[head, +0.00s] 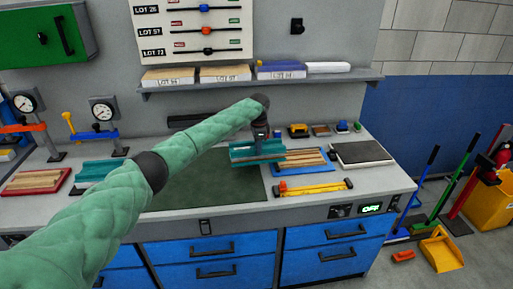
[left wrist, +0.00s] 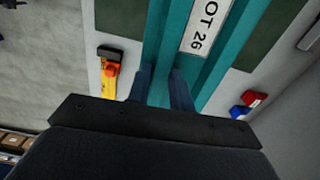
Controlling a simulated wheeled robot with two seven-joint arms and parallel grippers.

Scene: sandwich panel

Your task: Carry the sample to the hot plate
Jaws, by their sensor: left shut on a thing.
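The sample, a teal ribbed panel (head: 256,152), is in my left gripper (head: 263,138) above the right end of the dark green mat (head: 205,188). In the left wrist view the panel (left wrist: 225,75) carries a white label reading "LOT 26", and my left gripper's two dark fingers (left wrist: 166,88) are closed on it. The hot plate, a flat black plate (head: 361,153), lies on the bench to the right of the panel, with nothing on it. A display (head: 371,208) on the bench front below it reads "OFF". My right gripper is not in view.
A blue-edged panel with wooden strips (head: 303,160) lies between the held panel and the hot plate. A yellow and orange tool (head: 313,188) lies in front of it. Small coloured blocks (head: 320,130) stand behind.

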